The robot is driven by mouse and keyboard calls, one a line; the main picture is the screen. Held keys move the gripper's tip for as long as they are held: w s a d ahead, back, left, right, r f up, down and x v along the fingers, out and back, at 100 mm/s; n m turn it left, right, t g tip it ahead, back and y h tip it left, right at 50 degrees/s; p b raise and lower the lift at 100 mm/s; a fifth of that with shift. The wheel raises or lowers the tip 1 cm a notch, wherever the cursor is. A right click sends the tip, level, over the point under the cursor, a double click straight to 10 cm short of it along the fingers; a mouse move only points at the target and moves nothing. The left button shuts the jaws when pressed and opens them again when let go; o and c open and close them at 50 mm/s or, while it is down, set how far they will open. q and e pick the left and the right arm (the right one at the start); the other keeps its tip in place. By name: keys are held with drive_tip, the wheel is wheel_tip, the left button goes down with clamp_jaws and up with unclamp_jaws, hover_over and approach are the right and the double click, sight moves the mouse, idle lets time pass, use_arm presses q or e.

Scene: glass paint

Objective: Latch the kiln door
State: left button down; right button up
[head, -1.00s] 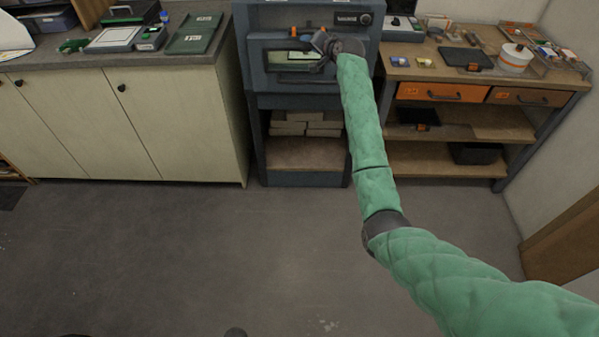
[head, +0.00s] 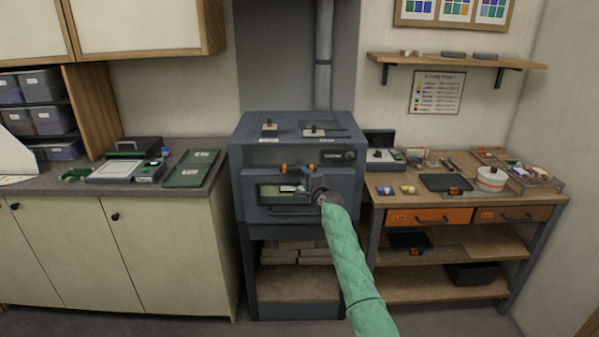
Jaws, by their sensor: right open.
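The kiln (head: 345,130) is a dark blue-grey box in the middle of the head view. Its door (head: 251,212), with a pale window and a dark bar handle below it, looks shut or nearly so; I cannot tell if it is fully flush. Small orange latch parts (head: 284,168) show at the door's upper edge. My right gripper (head: 312,188) is open in front of the right part of the door, just below and right of the orange parts. It hides some of the door, and I cannot tell if it touches anything. My left gripper is not in view.
Below the kiln chamber is an open bay with pale bricks (head: 280,255). A worktop (head: 60,182) with trays and a green board stands left. A wooden bench (head: 400,206) with drawers and a white pot (head: 490,180) stands close on the right.

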sight(300, 171)
drive_tip(key=shift+x, duration=2.95)
drive_tip(key=shift+c, duration=0.4)
clamp_jaws()
